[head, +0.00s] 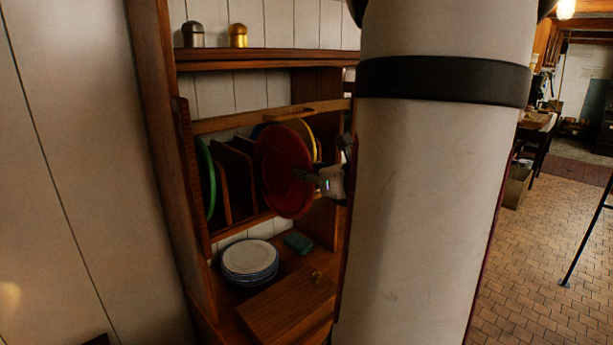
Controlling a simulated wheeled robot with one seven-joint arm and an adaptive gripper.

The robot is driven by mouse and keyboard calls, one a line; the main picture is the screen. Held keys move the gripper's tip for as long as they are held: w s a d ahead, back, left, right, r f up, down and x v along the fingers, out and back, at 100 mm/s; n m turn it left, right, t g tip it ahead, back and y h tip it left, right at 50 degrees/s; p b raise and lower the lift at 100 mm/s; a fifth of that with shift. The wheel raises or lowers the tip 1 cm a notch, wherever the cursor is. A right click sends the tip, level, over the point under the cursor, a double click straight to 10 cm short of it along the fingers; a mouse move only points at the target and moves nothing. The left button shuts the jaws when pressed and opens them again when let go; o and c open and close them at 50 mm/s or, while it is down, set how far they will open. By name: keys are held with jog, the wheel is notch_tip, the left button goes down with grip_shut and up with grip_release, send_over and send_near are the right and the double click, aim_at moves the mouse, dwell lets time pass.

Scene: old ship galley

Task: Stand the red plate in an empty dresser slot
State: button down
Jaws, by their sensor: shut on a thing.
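The red plate (281,171) is upright in front of the dresser's plate rack, its broad face turned towards the camera. My gripper (308,176) is shut on the plate at its right side. The wooden dresser (165,130) has upright dividers (236,180) forming slots. A green plate (206,178) stands in the leftmost slot. A yellow plate (312,140) and a sliver of a blue plate (259,130) show behind the red plate. Between the green and red plates the slots look empty. I cannot tell whether the red plate's edge is inside a slot.
A stack of pale plates (250,261), a teal item (298,243) and a wooden board (287,309) lie on the dresser's lower surface. Two shakers (238,36) stand on the upper shelf. A rail (262,117) crosses above the slots. My arm hides the dresser's right side.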

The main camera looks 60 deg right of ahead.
jog(key=b, duration=0.3)
send_near(265, 156)
jog(key=shift+w+d+f, duration=0.6)
jog(key=shift+w+f, duration=0.15)
jog(key=shift+w, duration=0.1)
jog(key=shift+w+d+f, duration=0.65)
jog(key=shift+w+f, duration=0.1)
jog(key=shift+w, duration=0.1)
jog(key=shift+w, duration=0.35)
jog(key=shift+r+b+x, duration=0.25)
jog(key=shift+b+x, duration=0.3)
jog(key=shift+x, duration=0.7)
jog(key=shift+r+b+x, duration=0.2)
jog(key=shift+b+x, duration=0.3)
jog(key=shift+x, duration=0.7)
jog(key=shift+r+b+x, duration=0.25)
jog(key=shift+b+x, duration=0.3)
jog(key=shift+x, duration=0.7)
jog(key=shift+w, duration=0.15)
jog(key=shift+w+f+b, duration=0.2)
jog(key=shift+f+b, duration=0.4)
jog(key=shift+f, duration=0.1)
jog(key=c, duration=1.6)
grip_release()
jog(key=shift+s, duration=0.1)
